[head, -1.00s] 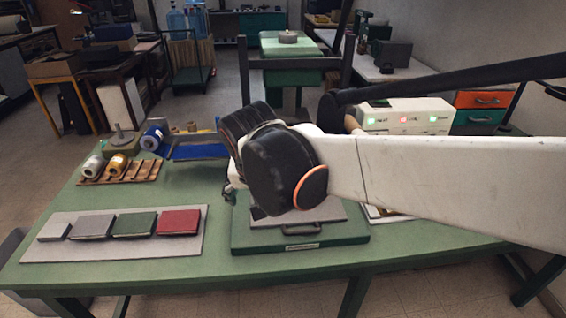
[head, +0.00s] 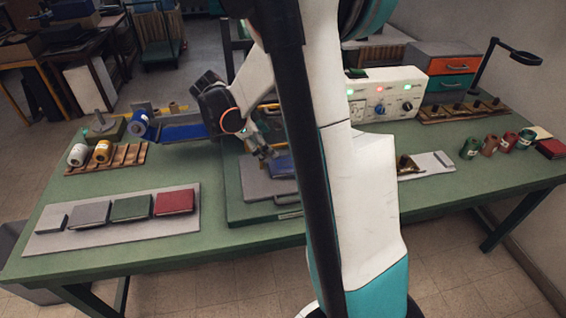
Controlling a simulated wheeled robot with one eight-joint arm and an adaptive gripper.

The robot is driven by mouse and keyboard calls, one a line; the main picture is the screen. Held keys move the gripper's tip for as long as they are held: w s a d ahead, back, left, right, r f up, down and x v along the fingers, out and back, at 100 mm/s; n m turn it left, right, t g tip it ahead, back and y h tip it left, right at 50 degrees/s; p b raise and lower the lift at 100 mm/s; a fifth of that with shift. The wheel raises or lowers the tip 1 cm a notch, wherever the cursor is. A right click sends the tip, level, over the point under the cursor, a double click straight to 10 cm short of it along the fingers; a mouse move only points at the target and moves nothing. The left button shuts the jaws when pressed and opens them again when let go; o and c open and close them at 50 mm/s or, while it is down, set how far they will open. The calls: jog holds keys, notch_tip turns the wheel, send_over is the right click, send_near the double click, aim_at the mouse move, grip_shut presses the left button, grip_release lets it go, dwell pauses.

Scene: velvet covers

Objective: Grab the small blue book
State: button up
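A small blue book (head: 283,167) lies on the grey plate (head: 256,184) of the green press-like base at the middle of the table. It is partly hidden behind my arm. My gripper (head: 266,153) points down at the book's left side, very close to it. I cannot tell whether it touches the book, or how far apart its fingers are.
A grey board (head: 110,232) at left holds grey, green and red books (head: 174,202). A blue tray (head: 184,132) and spools (head: 103,151) stand behind.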

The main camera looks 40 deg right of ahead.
aim_at(286, 164)
jog(key=b+x, duration=0.4)
jog(key=x, duration=0.8)
jog(key=shift+s+d+f, duration=0.1)
jog(key=shift+f, duration=0.25)
jog(key=c, duration=0.8)
